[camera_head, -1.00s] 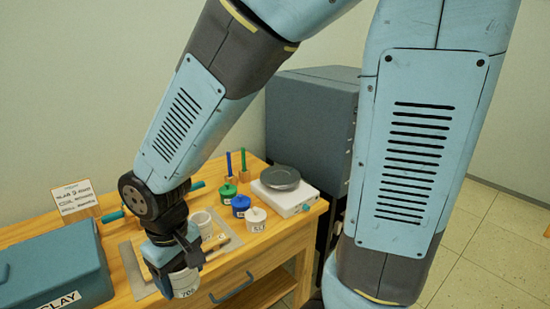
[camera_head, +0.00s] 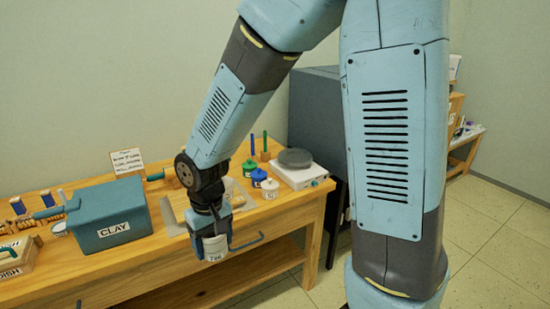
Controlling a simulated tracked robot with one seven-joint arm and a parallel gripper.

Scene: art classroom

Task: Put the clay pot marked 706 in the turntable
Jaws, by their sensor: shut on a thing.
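The clay pot marked 706 (camera_head: 215,249) is a whitish cylinder with a dark-lettered label. My gripper (camera_head: 209,232) is shut on it from above and holds it roughly upright at the table's front edge. Whether the pot touches anything below cannot be told. The turntable (camera_head: 295,158) is a dark grey disc on a white base (camera_head: 300,175) at the right end of the wooden table (camera_head: 150,255). It lies to the right of and behind my gripper, with nothing seen on it.
Green (camera_head: 249,168), blue (camera_head: 258,177) and white (camera_head: 269,188) jars stand between my gripper and the turntable. A teal CLAY box (camera_head: 110,215) is at left, with a sign (camera_head: 127,161) behind it. A dark grey cabinet (camera_head: 316,110) stands behind the table's right end.

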